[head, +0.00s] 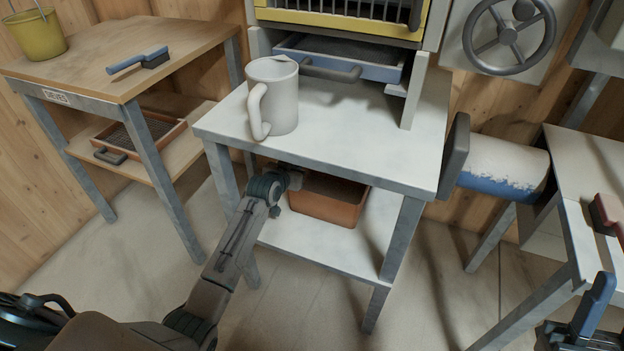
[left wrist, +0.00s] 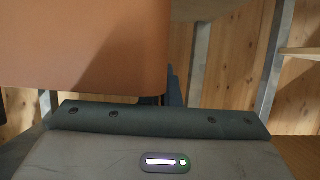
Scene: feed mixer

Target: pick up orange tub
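The orange tub (head: 328,200) sits on the lower shelf of the white-topped table, and its upper part is hidden under the tabletop. My left gripper (head: 292,178) is under the tabletop's front edge, at the tub's left end. Its fingers are mostly hidden in the head view. In the left wrist view the tub (left wrist: 85,45) is very close and fills the upper left, and a sliver of a dark blue finger shows beside its right edge. I cannot tell whether the fingers touch it. My right gripper (head: 590,310) is at the lower right, partly cut off, with one blue finger showing.
A grey jug (head: 272,97) stands on the white tabletop (head: 350,140) above the tub. The lower shelf (head: 330,246) is bare in front of the tub. Table legs (head: 402,240) flank it. A wooden table with a brush (head: 140,60) stands left.

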